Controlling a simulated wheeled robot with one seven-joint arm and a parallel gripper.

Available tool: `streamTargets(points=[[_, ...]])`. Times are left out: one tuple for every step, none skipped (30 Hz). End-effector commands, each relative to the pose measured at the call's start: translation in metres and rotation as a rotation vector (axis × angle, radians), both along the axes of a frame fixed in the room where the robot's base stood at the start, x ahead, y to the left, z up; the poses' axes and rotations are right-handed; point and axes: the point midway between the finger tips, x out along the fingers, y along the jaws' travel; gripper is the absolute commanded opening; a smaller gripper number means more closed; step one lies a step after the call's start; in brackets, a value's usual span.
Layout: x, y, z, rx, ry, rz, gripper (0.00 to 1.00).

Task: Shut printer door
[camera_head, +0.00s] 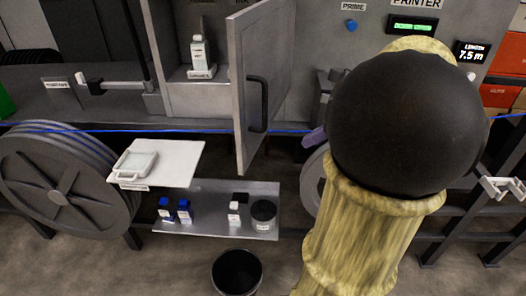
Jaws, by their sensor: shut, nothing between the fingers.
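The printer door (262,75) is a grey panel with a black bar handle (257,104). It stands open, swung out from the right side of a compartment (179,66) in the grey printer cabinet (345,45). A white bottle (198,56) stands inside the open compartment. My arm, with a large black round joint and tan sleeve, fills the right of the view, to the right of the door. A small purple piece shows at its left edge; I cannot tell what it is.
A blue cable (190,130) runs across behind the door. A white shelf (178,168) with a tray sticks out at left, above a grey shelf (215,190) of small bottles. Cable reels (55,190) and a black bin (237,272) stand below.

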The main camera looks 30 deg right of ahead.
Motion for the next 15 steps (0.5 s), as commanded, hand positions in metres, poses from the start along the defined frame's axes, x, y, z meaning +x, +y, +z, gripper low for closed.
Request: streamTargets(points=[[0.001, 0.001, -0.001, 0.001, 0.0, 0.001, 0.0], [0.001, 0.001, -0.001, 0.001, 0.0, 0.002, 0.0], [0.002, 0.002, -0.003, 0.001, 0.001, 0.003, 0.0], [0.003, 0.003, -0.004, 0.001, 0.001, 0.003, 0.0], [0.005, 0.004, -0.006, 0.001, 0.001, 0.003, 0.0], [0.007, 0.006, -0.008, 0.002, 0.002, 0.003, 0.0], [0.008, 0.008, -0.011, 0.003, 0.001, 0.003, 0.0], [0.011, 0.01, -0.013, 0.002, 0.002, 0.003, 0.0], [0.013, 0.013, -0.018, 0.003, 0.003, 0.004, 0.0], [0.016, 0.015, -0.021, 0.003, 0.004, 0.004, 0.0], [0.019, 0.018, -0.025, 0.003, 0.004, 0.004, 0.0], [0.023, 0.021, -0.03, 0.003, 0.003, 0.004, 0.0], [0.025, 0.024, -0.033, 0.004, 0.003, 0.005, 0.0], [0.028, 0.027, -0.037, 0.002, 0.005, 0.005, 0.0], [0.032, 0.03, -0.042, 0.003, 0.004, 0.006, 0.0]])
